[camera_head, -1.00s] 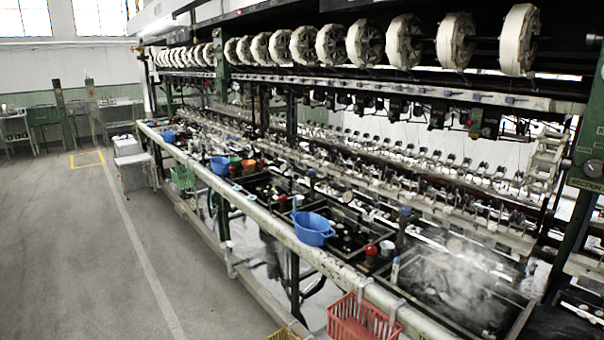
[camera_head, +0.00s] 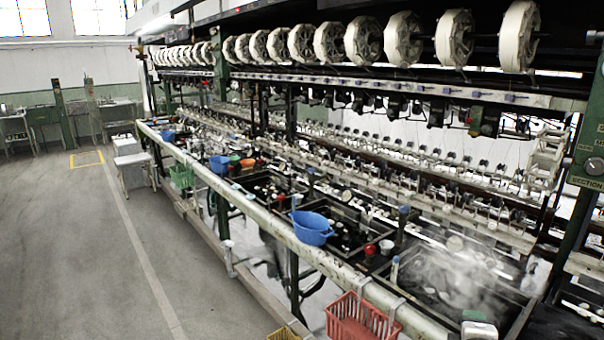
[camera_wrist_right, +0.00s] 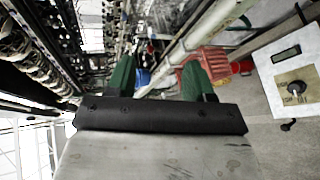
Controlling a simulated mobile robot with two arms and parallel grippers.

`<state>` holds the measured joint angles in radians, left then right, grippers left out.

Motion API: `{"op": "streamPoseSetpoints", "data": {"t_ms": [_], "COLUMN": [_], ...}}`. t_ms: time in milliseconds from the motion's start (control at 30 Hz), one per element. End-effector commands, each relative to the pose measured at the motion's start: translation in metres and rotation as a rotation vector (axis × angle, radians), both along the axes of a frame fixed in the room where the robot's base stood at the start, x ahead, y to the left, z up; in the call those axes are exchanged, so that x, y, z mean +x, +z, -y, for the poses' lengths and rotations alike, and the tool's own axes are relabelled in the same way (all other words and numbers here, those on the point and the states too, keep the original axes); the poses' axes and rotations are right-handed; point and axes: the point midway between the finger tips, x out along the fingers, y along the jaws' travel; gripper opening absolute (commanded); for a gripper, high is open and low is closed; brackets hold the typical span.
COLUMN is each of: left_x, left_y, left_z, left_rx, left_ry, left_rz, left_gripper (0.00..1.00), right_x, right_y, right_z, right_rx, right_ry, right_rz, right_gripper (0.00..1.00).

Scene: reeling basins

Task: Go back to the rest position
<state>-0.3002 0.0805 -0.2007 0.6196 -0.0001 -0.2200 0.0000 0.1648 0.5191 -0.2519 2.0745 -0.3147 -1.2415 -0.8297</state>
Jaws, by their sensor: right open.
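My right gripper (camera_wrist_right: 158,74) shows in the right wrist view, its two green fingers spread apart with nothing between them. Beyond the fingers are the basin bench's edge, a red basket (camera_wrist_right: 210,62) and a blue basin (camera_wrist_right: 143,76). In the head view, a small pale and green piece (camera_head: 479,329) shows at the bottom right edge, in front of the steaming basin; I cannot tell for sure what it is. My left gripper is not in view.
The reeling bench (camera_head: 290,240) runs along the right, with a blue basin (camera_head: 311,228) on its edge and a red basket (camera_head: 362,318) hanging in front. Steam rises from the near basin (camera_head: 440,290). A white stool (camera_head: 133,170) stands farther back. The floor at left is clear.

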Motion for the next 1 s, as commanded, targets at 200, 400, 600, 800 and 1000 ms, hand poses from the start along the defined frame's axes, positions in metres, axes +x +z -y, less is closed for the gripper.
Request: {"op": "streamPoseSetpoints", "data": {"t_ms": [200, 400, 600, 800, 1000], "left_x": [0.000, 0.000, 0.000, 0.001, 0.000], "left_y": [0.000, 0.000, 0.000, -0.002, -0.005], "left_z": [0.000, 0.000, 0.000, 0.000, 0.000], "left_rx": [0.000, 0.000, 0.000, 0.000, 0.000], "left_ry": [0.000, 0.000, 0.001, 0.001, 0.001], "left_rz": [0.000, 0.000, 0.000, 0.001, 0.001], "left_gripper": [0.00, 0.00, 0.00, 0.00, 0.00], "right_x": [-0.114, -0.190, -0.246, -0.273, -0.262], "right_y": [-0.099, -0.131, -0.142, -0.160, -0.210], "right_z": [-0.060, -0.089, -0.108, -0.118, -0.119], "right_rx": [0.588, 0.898, 1.087, 1.184, 1.172], "right_ry": [-0.206, -0.431, -0.632, -0.771, -0.778], "right_rz": [-0.195, -0.314, -0.397, -0.445, -0.462], "right_gripper": [0.53, 0.53, 0.53, 0.53, 0.53]}}
